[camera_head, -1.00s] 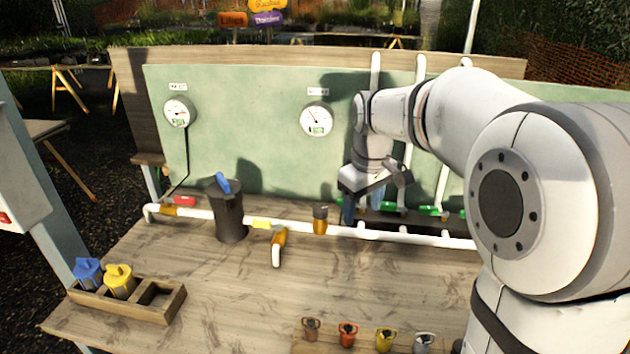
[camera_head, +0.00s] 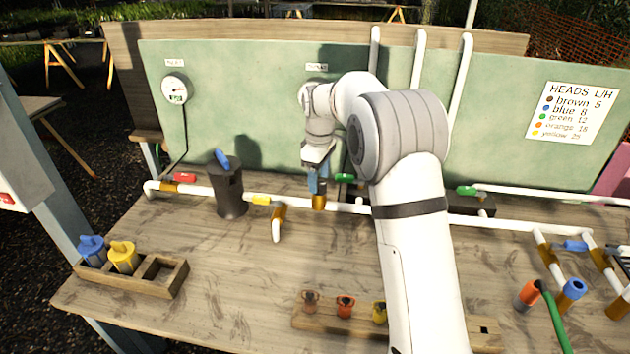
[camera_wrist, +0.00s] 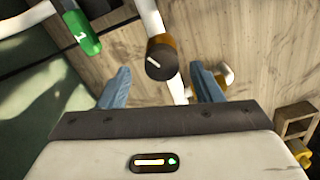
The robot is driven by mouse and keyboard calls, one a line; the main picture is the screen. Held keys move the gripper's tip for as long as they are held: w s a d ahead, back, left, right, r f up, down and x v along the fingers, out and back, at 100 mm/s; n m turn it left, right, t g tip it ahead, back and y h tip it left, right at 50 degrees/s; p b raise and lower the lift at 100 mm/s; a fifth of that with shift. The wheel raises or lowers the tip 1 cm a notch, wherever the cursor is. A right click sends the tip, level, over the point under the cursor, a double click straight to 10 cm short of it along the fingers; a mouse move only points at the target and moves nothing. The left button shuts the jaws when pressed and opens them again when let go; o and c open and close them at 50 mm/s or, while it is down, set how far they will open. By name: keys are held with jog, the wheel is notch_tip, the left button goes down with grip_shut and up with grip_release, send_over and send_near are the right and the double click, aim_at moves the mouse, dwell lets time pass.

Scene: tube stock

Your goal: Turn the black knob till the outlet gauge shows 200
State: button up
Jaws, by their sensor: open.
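The black knob (camera_wrist: 161,58), round with a white pointer line, sits on a brass valve body, which shows in the head view (camera_head: 318,203) on the white pipe. In the head view my gripper (camera_head: 318,184) hangs over this valve and hides the knob. In the wrist view my open gripper (camera_wrist: 160,73) has one blue finger on each side of the knob, with visible gaps. The knob lies a little beyond the fingertip line. The outlet gauge is behind my arm under its label (camera_head: 317,67); its reading is hidden.
The inlet gauge (camera_head: 174,89) hangs on the green panel (camera_head: 235,110). A dark canister (camera_head: 229,190) with a blue handle stands left of the valve. A green-handled valve (camera_wrist: 82,34) is close by. The bench front holds a wooden tray (camera_head: 165,288) and small coloured heads.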

jog(key=shift+f, duration=1)
jog(key=shift+c, duration=0.2)
jog(key=shift+r, duration=0.1)
jog(key=c, duration=0.9)
jog(key=shift+a, duration=0.3)
jog(key=shift+c, duration=0.2)
jog(key=shift+d, duration=0.25)
